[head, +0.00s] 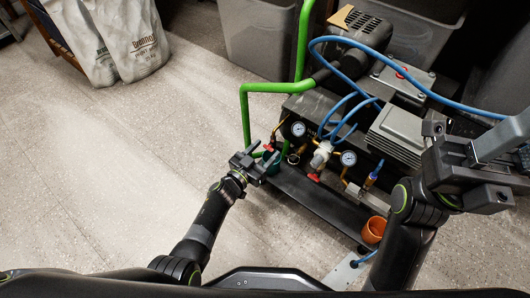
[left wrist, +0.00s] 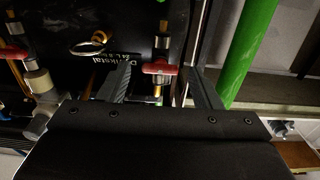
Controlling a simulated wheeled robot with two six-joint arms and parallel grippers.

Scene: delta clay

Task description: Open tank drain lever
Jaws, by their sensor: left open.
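The air compressor's black tank (head: 325,195) stands at centre right. One red lever (head: 268,148) is on a fitting at its left end, just beyond my left gripper (head: 262,160). A second red lever (head: 314,177) is nearer the tank's middle. In the left wrist view, a red lever (left wrist: 160,68) on a brass fitting lies between the fingertips of my left gripper (left wrist: 158,80), which is open and holds nothing. I cannot tell if a finger touches it. My right gripper (head: 470,165) is at the right, over the compressor; its jaw state is unclear.
A green pipe (head: 270,88) rises beside the tank's left end, close to my left gripper. Two gauges (head: 348,158), blue hoses (head: 365,41) and an orange cup (head: 374,229) are around the compressor. White sacks (head: 115,40) stand at upper left. The floor (head: 110,165) on the left is clear.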

